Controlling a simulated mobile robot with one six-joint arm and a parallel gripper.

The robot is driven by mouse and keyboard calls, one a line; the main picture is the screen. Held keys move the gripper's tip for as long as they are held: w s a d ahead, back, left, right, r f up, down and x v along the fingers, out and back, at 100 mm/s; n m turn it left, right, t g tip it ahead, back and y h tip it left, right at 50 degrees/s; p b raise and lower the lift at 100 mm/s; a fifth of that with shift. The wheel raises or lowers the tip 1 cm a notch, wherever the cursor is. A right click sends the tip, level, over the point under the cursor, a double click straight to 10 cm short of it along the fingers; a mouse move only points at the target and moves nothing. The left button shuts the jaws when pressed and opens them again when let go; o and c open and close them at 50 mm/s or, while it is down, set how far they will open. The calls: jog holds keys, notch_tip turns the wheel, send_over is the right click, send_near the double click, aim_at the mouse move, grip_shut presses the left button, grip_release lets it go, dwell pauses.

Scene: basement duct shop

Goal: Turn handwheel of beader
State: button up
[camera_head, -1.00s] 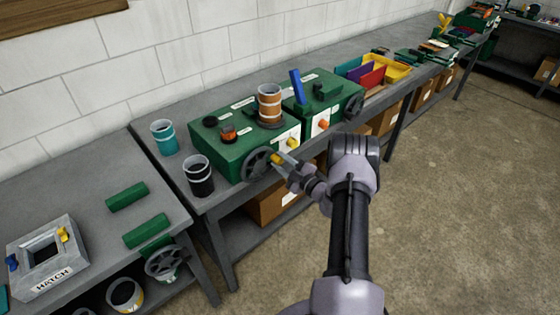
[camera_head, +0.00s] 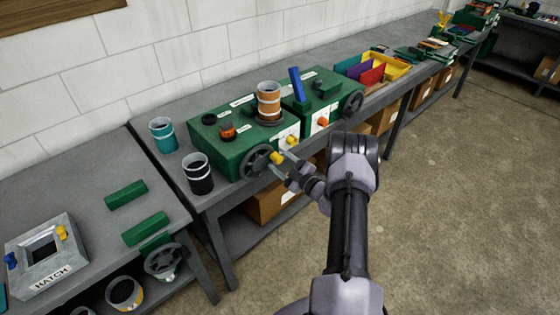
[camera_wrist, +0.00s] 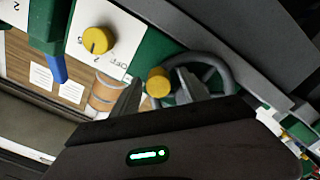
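A green machine (camera_head: 222,150) on the bench has a dark grey handwheel (camera_head: 257,161) on its front, with a yellow handle knob (camera_head: 277,157) on the wheel's rim side. I cannot read its label well enough to confirm that it is the beader. My gripper (camera_head: 280,162) is at the knob with its fingers spread. In the wrist view the knob (camera_wrist: 158,82) stands between the two fingertips, with a small gap on each side. The handwheel (camera_wrist: 213,72) shows behind the right finger.
A yellow dial (camera_wrist: 95,40) marked OFF sits on the machine's white front panel. A copper-banded cylinder (camera_head: 268,100) stands on top. A second green machine with its own handwheel (camera_head: 353,103) stands to the right. A black cup (camera_head: 197,174) and teal cup (camera_head: 163,135) stand left.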

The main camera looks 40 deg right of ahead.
jog(key=shift+s, duration=0.1)
jog(key=s+p, duration=0.2)
jog(key=s, duration=1.5)
jog(key=shift+s+d, duration=0.15)
jog(key=shift+d, duration=0.1)
jog(key=shift+r, duration=0.1)
